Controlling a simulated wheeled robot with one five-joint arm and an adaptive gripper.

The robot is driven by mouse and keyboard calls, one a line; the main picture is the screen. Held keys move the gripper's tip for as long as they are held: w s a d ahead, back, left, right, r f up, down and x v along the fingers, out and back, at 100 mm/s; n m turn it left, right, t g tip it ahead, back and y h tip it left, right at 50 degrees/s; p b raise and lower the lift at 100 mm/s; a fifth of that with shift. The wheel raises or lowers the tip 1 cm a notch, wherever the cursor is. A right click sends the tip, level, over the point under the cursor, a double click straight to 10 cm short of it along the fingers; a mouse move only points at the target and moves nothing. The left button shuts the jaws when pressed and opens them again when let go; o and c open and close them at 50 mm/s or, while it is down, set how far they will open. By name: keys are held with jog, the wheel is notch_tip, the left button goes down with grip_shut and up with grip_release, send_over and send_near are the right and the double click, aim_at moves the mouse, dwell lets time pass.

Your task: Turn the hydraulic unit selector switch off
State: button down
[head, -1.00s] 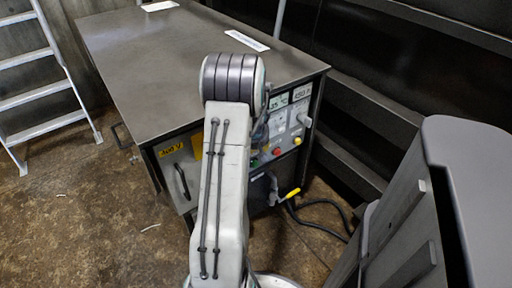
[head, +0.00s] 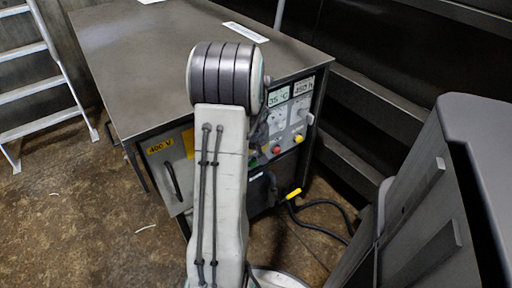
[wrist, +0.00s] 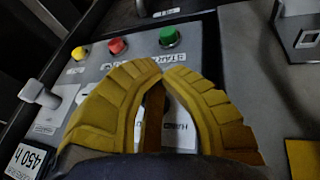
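The grey hydraulic unit cabinet (head: 150,60) stands ahead, its control panel (wrist: 98,65) on the front right side. In the wrist view, my gripper's (wrist: 160,70) yellow fingers curve together over the panel, their tips meeting or nearly so, with nothing seen held.
Yellow (wrist: 78,53), red (wrist: 117,46) and green (wrist: 169,36) buttons line the panel beyond the fingertips. A grey bin-like body (head: 420,215) stands close at right; a ladder (head: 40,75) at left.

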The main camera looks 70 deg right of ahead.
jog(key=shift+d+f+b, duration=0.1)
jog(key=shift+f+b, duration=0.55)
jog(key=shift+b, duration=1.2)
jog(key=shift+r, duration=0.1)
